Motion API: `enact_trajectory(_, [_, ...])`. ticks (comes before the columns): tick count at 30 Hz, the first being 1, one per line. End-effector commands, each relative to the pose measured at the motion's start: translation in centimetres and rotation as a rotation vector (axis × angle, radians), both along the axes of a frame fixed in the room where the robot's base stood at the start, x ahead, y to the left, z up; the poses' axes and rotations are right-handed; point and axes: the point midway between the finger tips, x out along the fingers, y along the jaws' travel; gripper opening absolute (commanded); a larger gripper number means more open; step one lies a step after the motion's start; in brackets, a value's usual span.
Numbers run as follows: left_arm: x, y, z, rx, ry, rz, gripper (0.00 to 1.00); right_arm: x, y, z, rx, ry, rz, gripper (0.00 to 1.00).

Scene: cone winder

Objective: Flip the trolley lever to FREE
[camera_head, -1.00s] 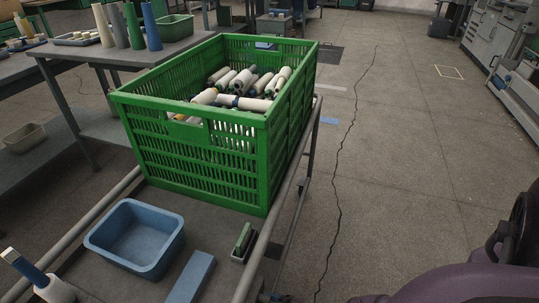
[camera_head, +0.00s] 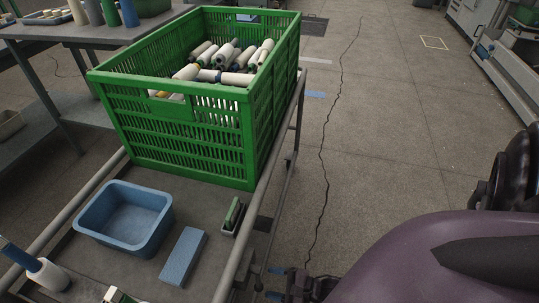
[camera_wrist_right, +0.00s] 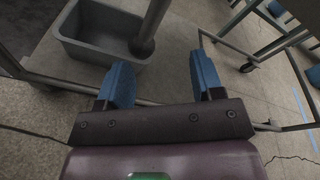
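The trolley (camera_head: 72,262) fills the lower left of the head view, with a tubular rail along its right side. A small green lever-like piece in a grey-white base (camera_head: 232,216) sits on the deck beside that rail. I cannot tell for sure that it is the trolley lever, and no FREE marking is readable. My right gripper (camera_head: 278,282) is low, just right of the rail, and apart from the green piece. In the right wrist view its two blue fingers (camera_wrist_right: 163,84) are spread, with nothing between them. My left gripper is not in view.
A green crate (camera_head: 185,125) of yarn bobbins stands on the trolley. The wrist view shows a grey bin (camera_wrist_right: 85,48) and a dark post (camera_wrist_right: 150,28).

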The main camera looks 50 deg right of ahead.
Motion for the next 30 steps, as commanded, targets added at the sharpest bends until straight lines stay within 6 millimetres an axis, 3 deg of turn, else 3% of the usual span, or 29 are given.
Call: enact_trajectory(30, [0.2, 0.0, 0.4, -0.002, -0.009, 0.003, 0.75, -5.0, -2.6, 1.1, -0.001, 0.001, 0.0, 0.61])
